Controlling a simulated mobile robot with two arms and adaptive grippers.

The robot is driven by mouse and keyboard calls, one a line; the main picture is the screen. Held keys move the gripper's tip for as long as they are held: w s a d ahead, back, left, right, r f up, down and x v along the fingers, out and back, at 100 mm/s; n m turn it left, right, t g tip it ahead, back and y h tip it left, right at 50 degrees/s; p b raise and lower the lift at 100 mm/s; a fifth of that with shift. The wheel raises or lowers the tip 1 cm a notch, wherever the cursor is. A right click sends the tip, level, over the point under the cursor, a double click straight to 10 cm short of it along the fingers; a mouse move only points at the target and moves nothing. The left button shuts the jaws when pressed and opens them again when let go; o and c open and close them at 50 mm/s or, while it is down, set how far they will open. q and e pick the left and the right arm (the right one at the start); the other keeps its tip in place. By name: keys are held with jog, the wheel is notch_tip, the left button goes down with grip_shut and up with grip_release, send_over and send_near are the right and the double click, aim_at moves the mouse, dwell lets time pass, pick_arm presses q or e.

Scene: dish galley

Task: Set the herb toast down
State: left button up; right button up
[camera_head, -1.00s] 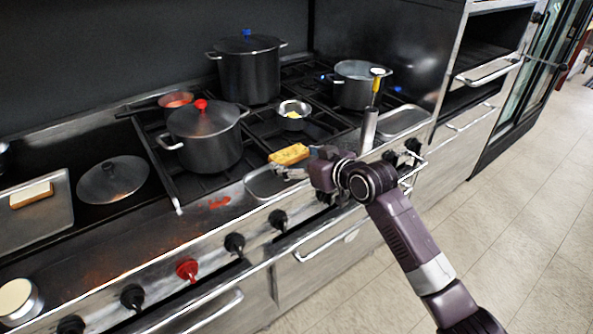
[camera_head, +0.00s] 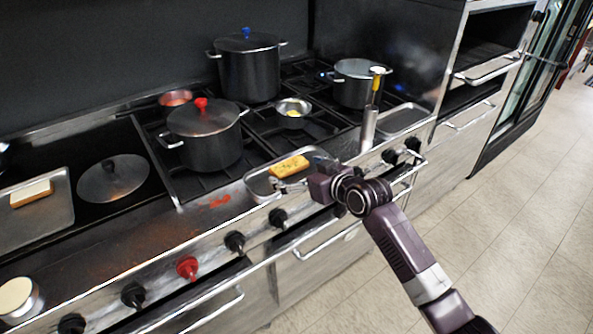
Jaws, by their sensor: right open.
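The herb toast (camera_head: 289,166) is a golden-brown slice with dark flecks. It lies on or just over the small metal tray (camera_head: 259,186) at the stove's front edge; the exact contact is too small to tell. My right gripper (camera_head: 292,184) is open beside the toast, on its near right side, with its fingers over the tray. The fingers partly hide the tray's near right part. My left gripper is not in view.
A black pot with a red knob (camera_head: 205,135) stands behind the tray. A small metal bowl (camera_head: 293,112) sits on the grate. A tall metal cylinder (camera_head: 369,128) and another empty tray (camera_head: 402,120) are to the right. Control knobs (camera_head: 278,218) line the front.

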jog(key=shift+r, duration=0.15)
jog(key=v, duration=1.2)
jog(key=shift+b, duration=0.35)
jog(key=shift+d, duration=0.1)
jog(key=d+f+m+g+h, duration=0.15)
jog(key=d+f, duration=0.35)
jog(key=f, duration=0.8)
jog(key=d+f+m+h, duration=0.3)
jog(key=d+f, duration=0.1)
jog(key=f, duration=1)
jog(key=s+d+f+g+h, duration=0.1)
jog(key=s+d+f, duration=0.2)
jog(key=s+f, duration=0.55)
jog(key=s+d+f+g+h, duration=0.1)
jog(key=s+d+f+g, duration=0.15)
jog(key=s+f, duration=0.65)
jog(key=s+f+g, duration=0.1)
jog(key=s+f, duration=0.5)
jog(key=s, duration=0.6)
jog(key=s+d+f+g+h, duration=0.1)
jog(key=s+f+g, duration=0.1)
jog(key=s+f, duration=0.5)
jog(key=s+d+f+g, duration=0.1)
jog(key=s+f, duration=0.6)
jog(key=s, duration=1)
jog(key=shift+s+d+f+g, duration=0.2)
jog(key=shift+s+f+g, duration=0.05)
jog(key=shift+s+g, duration=0.15)
